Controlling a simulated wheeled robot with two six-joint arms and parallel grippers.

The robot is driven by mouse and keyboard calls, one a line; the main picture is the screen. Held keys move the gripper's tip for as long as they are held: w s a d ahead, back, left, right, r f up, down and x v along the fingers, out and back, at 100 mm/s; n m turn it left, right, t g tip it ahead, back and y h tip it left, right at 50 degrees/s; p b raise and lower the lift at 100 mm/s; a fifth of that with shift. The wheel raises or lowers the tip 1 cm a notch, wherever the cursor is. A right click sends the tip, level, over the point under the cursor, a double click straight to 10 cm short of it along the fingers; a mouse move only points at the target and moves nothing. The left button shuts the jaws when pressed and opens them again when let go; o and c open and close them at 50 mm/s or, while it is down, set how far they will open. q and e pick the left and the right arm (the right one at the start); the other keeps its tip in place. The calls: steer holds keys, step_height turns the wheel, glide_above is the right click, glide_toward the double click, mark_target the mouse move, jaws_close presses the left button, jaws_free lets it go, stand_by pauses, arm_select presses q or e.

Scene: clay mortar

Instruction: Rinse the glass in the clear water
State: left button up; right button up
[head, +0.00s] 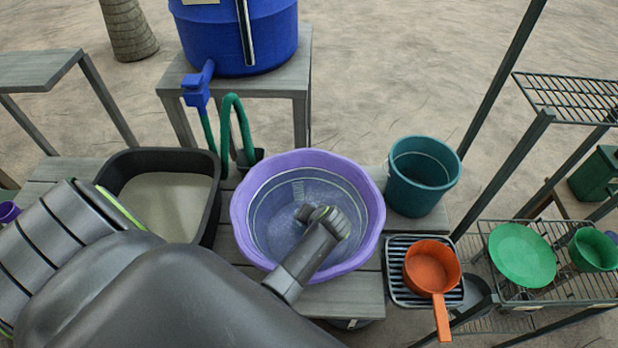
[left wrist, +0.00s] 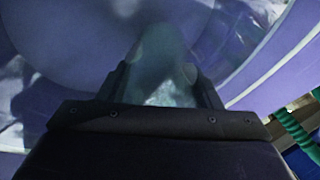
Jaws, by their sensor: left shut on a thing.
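A purple basin (head: 371,205) holding clear water (head: 283,200) stands in the middle of the bench. My left arm reaches over it from the left, and my left gripper (head: 325,215) is down inside the basin. In the left wrist view, my left gripper (left wrist: 162,80) is shut on the glass (left wrist: 160,50), a pale translucent shape between the fingers. The purple wall of the basin (left wrist: 270,65) surrounds it there. The glass is hidden behind the gripper in the head view. Its tilt and its depth in the water are hard to tell. My right gripper is not in view.
A black tub (head: 140,160) with cloudy grey liquid stands left of the basin. A teal bucket (head: 422,185) and an orange dipper (head: 432,268) on a rack are to the right. A blue barrel (head: 240,30) with a tap and green hose (head: 238,125) stands behind.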

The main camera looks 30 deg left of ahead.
arm_select(q)
steer(key=shift+f, duration=0.25)
steer(key=shift+f, duration=0.3)
steer(key=shift+r, duration=0.1)
